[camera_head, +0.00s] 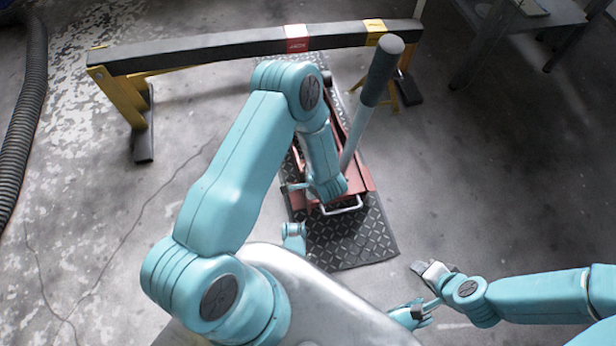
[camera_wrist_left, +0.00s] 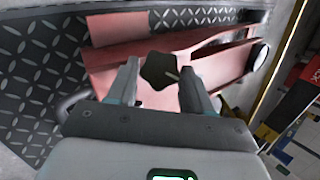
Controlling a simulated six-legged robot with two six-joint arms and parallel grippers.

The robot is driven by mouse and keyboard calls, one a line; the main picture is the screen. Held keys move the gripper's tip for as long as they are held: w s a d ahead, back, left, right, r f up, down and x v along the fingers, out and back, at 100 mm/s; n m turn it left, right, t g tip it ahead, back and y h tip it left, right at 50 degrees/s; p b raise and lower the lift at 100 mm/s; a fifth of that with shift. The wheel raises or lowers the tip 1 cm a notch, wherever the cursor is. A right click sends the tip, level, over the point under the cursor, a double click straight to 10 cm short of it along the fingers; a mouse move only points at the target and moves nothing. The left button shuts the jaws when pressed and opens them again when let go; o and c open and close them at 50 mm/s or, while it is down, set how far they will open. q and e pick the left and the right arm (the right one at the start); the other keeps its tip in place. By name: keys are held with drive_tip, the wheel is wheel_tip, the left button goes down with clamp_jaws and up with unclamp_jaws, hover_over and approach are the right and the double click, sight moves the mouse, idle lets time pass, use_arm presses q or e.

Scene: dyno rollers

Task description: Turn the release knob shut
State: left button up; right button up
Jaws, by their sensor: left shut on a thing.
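The release knob (camera_wrist_left: 160,72) is a black, star-shaped knob on the red floor jack, seen in the left wrist view. My left gripper (camera_wrist_left: 160,78) has a finger on each side of it and is shut on it. In the head view the red jack (camera_head: 366,178) lies below my left arm, which hides the knob and most of the gripper. The jack's long grey handle (camera_head: 360,115) rises tilted to the upper right. My right gripper (camera_head: 431,270) is low over the floor at the right, away from the jack; its jaws are too small to read.
The jack stands on a dark diamond-plate mat (camera_head: 350,248). A black padded beam (camera_head: 210,48) on yellow stands crosses behind it. A ribbed black hose (camera_head: 25,110) lies at the far left. A metal bench (camera_head: 530,18) stands at the back right. The right floor is clear.

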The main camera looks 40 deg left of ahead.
use_arm(q)
drive_tip(key=shift+s, duration=0.1)
drive_tip(key=o, duration=1)
drive_tip(key=shift+o, duration=0.2)
